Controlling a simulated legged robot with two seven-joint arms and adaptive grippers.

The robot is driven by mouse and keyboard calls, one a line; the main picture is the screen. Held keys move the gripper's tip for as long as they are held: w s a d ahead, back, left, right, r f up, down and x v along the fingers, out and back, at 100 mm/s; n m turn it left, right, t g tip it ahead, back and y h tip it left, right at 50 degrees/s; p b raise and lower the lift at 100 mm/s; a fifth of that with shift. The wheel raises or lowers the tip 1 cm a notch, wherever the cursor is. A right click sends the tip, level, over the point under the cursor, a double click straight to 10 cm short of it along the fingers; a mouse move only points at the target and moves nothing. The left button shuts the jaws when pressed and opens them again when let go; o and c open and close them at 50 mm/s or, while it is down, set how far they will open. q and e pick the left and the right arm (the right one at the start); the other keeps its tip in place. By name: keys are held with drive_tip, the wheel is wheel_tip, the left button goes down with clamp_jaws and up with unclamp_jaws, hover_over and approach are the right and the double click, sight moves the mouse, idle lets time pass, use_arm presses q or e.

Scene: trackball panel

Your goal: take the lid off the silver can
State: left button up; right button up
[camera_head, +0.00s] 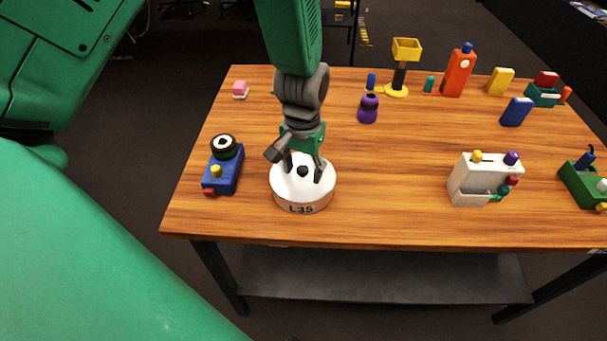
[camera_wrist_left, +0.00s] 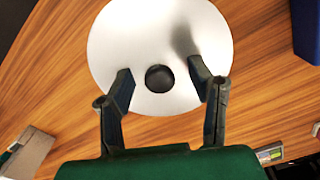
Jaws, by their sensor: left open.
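The silver can (camera_head: 304,206) is a low, wide, round can with a marking on its front, standing on the table's near left part. Its pale lid (camera_head: 281,187) has a dark round knob (camera_head: 302,171) at the centre. In the left wrist view the lid (camera_wrist_left: 115,40) fills the upper middle, with the knob (camera_wrist_left: 159,78) between my fingers. My left gripper (camera_head: 304,175) is open above the lid, its two fingers on either side of the knob with gaps to it. Whether the fingertips touch the lid I cannot tell. My right gripper is not in view.
A blue block with a black-and-white roller (camera_head: 222,170) stands left of the can. A purple object (camera_head: 368,108) stands behind it to the right. A white box (camera_head: 485,180) is farther right. The table (camera_head: 395,190) is clear between can and white box.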

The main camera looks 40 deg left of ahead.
use_arm(q)
drive_tip(key=shift+c, duration=0.5)
clamp_jaws()
